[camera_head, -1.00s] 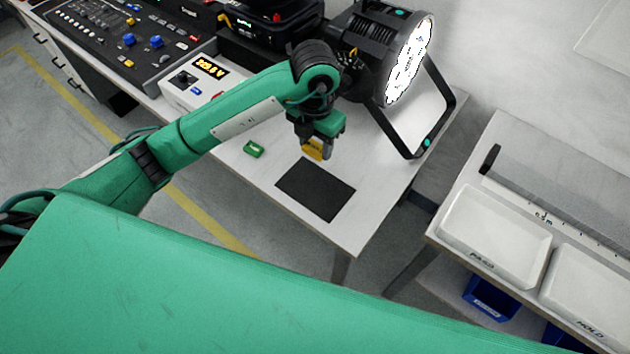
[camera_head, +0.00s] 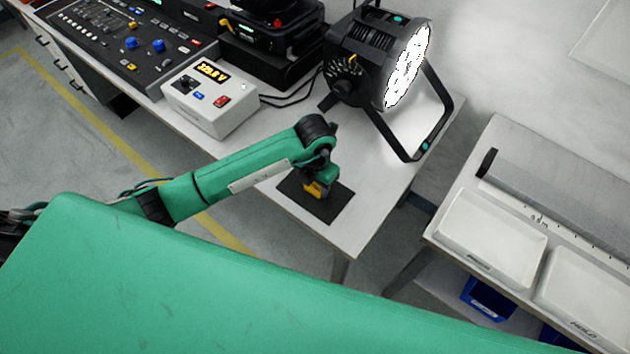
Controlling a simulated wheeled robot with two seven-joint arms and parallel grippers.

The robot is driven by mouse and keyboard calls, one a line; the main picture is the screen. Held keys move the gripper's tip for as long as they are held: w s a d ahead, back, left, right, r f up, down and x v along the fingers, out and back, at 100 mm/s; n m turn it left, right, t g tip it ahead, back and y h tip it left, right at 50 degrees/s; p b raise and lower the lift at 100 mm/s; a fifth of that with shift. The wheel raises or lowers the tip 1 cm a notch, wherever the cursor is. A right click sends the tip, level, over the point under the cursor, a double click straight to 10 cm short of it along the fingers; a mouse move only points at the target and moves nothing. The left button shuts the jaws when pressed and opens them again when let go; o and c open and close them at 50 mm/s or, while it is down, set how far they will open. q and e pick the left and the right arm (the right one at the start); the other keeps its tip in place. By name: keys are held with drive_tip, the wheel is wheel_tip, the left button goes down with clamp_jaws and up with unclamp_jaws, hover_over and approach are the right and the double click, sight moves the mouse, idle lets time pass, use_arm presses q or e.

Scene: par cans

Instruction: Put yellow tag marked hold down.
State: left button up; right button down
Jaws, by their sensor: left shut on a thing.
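My left gripper (camera_head: 318,196) is shut on the yellow tag (camera_head: 316,190), over the dark mat (camera_head: 337,208) on the white table. The tag is small and partly covered by the fingers, and its marking cannot be read. I cannot tell whether it touches the mat. My right gripper is out of view.
A lit par can (camera_head: 375,60) stands at the table's back right. A white meter box (camera_head: 210,100) and a black mixing console (camera_head: 120,40) are at the left. A second table at the right holds two white trays, one (camera_head: 490,232) and a HOLD one (camera_head: 590,295).

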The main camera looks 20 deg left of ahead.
sight(315, 187)
use_arm(q)
drive_tip(key=shift+f, duration=0.15)
drive_tip(key=o, duration=0.9)
drive_tip(key=shift+o, duration=0.2)
drive_tip(key=shift+r, duration=0.2)
wheel_tip(315, 187, up, 12)
drive_tip(key=b, duration=0.2)
